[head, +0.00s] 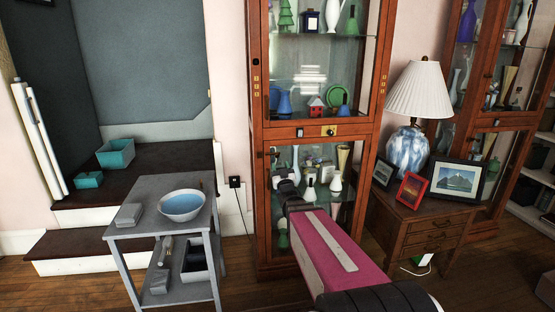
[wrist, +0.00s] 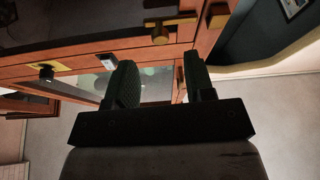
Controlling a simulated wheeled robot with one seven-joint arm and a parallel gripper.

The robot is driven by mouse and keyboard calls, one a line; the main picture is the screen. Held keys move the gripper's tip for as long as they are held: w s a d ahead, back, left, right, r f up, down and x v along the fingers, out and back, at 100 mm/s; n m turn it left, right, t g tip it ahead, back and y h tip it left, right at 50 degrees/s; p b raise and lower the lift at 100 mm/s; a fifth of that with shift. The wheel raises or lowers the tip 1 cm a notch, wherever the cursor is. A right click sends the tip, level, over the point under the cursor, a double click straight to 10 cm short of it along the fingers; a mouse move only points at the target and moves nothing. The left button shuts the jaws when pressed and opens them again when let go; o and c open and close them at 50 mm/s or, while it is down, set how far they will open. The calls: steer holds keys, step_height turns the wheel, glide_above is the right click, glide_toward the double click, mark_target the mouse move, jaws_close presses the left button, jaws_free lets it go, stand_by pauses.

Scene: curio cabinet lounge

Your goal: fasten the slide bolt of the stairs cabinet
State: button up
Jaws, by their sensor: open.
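The stairs cabinet (head: 381,62) is the tall wooden glass-fronted cabinet right of the steps. In the wrist view, a brass fitting with a round knob (wrist: 160,37) sits on its wooden frame and looks like the slide bolt. I cannot tell how far its bar is slid. My gripper (head: 281,176) is in front of the cabinet's lower glass door, near its left stile. In the wrist view my gripper (wrist: 158,62) has its two dark fingers apart with nothing between them. The knob is beyond the fingertips, apart from them. In the head view the bolt is too small to make out.
A brass plate with a black knob (head: 330,131) and a small white-and-black fitting (head: 300,132) are on the middle rail. A grey cart (head: 157,230) with a bowl stands left. A side table (head: 420,214) with lamp and frames stands right. Glassware fills the shelves.

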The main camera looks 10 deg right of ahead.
mark_target(277, 157)
steer(key=x, duration=0.6)
steer(key=shift+a, duration=0.1)
jaws_close()
